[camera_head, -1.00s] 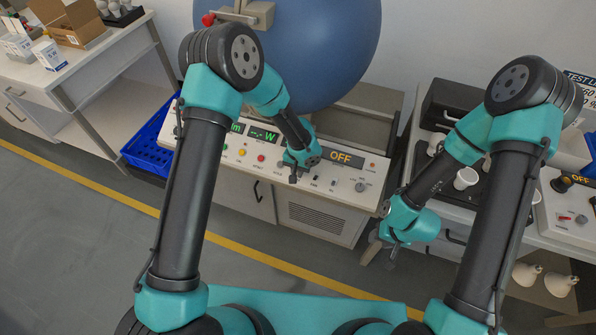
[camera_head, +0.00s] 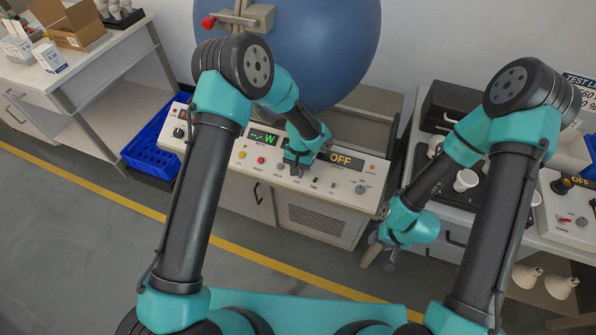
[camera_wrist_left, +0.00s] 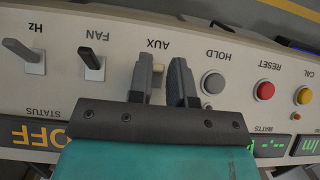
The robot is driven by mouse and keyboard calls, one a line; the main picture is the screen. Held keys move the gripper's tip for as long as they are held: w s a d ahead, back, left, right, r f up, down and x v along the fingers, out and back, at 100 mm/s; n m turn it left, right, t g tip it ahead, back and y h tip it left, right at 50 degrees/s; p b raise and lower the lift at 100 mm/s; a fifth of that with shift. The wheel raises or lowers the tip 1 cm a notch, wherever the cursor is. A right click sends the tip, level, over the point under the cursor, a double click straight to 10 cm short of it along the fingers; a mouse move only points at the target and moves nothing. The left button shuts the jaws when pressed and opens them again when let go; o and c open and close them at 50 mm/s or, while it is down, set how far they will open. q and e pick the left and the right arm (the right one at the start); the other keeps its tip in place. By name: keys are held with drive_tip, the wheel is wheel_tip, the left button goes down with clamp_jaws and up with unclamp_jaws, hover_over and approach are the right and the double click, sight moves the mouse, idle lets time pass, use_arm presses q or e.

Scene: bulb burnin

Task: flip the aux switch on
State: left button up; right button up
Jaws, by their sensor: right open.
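The AUX switch (camera_wrist_left: 158,70) is a small light lever on the pale control panel (camera_wrist_left: 225,25), below its upside-down AUX label in the left wrist view. My left gripper (camera_wrist_left: 164,78) is open, with its two dark fingers on either side of the switch and a narrow gap between them. Whether a finger touches the lever I cannot tell. In the head view my left gripper (camera_head: 296,172) is low over the panel's front and hides the switch. An orange OFF display (camera_head: 341,159) is lit on the panel. My right gripper (camera_head: 378,256) is open and empty, right of the panel.
The FAN switch (camera_wrist_left: 92,64) and Hz switch (camera_wrist_left: 27,55) stand to one side of AUX. The HOLD button (camera_wrist_left: 213,83), red RESET button (camera_wrist_left: 264,90) and yellow CAL button (camera_wrist_left: 304,96) are on the other side. A large blue sphere (camera_head: 325,40) rises behind the panel.

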use_arm(q)
drive_tip(key=o, duration=0.4)
drive_tip(key=shift+d, duration=0.1)
drive_tip(key=shift+c, duration=0.2)
drive_tip(key=shift+s+a+f+t, duration=0.1)
drive_tip(key=shift+a+f+t, duration=0.05)
drive_tip(key=shift+t, duration=0.35)
drive_tip(key=shift+s+a+f+t, duration=0.1)
drive_tip(key=shift+f+t, duration=0.05)
drive_tip(key=shift+t, duration=0.35)
drive_tip(key=shift+s+d+t+h, duration=0.2)
drive_tip(key=shift+t+h, duration=0.1)
drive_tip(key=shift+h, duration=0.1)
wheel_tip(320, 180, up, 17)
drive_tip(key=s+a+f+n+h, duration=0.4)
drive_tip(key=s+a+f+n, duration=0.1)
drive_tip(key=s+a+f, duration=1.45)
drive_tip(key=w+a+r+m+t, duration=0.2)
drive_tip(key=w+a+t, duration=0.5)
drive_tip(key=w+a, duration=0.4)
drive_tip(key=shift+a+r, duration=0.25)
drive_tip(key=shift+a, duration=0.15)
idle(0.7)
